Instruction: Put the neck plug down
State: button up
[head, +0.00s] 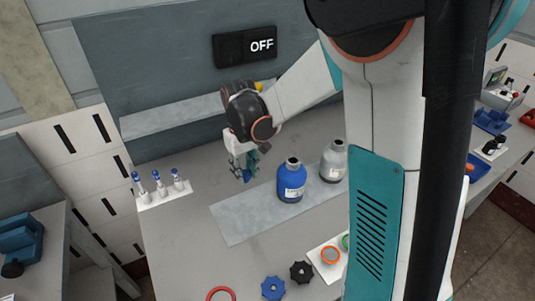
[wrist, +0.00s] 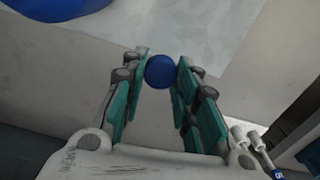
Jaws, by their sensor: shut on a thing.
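My gripper (head: 246,176) is above the table, left of the blue bottle (head: 291,184) in the head view. In the wrist view my gripper (wrist: 161,70) is shut on the neck plug (wrist: 160,73), whose round blue end shows between the teal fingertips. The rest of the plug is hidden. The blue bottle also shows at the top left of the wrist view (wrist: 55,8), apart from the plug. Its dark neck shows in the head view. I cannot tell how high the plug is above the surface.
A grey bottle (head: 333,163) stands right of the blue one on a pale mat (head: 240,222). A white rack (head: 163,196) with blue-topped pieces stands left. Blue (head: 273,288) and black (head: 301,272) star-shaped caps and a red ring (head: 221,294) lie in front. An OFF sign (head: 245,46) hangs behind.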

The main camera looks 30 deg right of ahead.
jog(key=f, duration=0.1)
jog(key=a+f+m, duration=0.1)
jog(key=shift+a+f+m, duration=0.25)
jog(key=shift+f+m, duration=0.05)
jog(key=p, duration=0.2)
jog(key=shift+s+r+p, duration=0.1)
jog(key=shift+r+p, duration=0.25)
jog(key=shift+p, duration=0.05)
jog(key=shift+s+p, duration=0.1)
jog(key=shift+p, duration=0.3)
jog(key=p, duration=0.3)
jog(key=shift+s+r+p, duration=0.25)
jog(key=shift+s+p, duration=0.05)
jog(key=shift+s, duration=0.1)
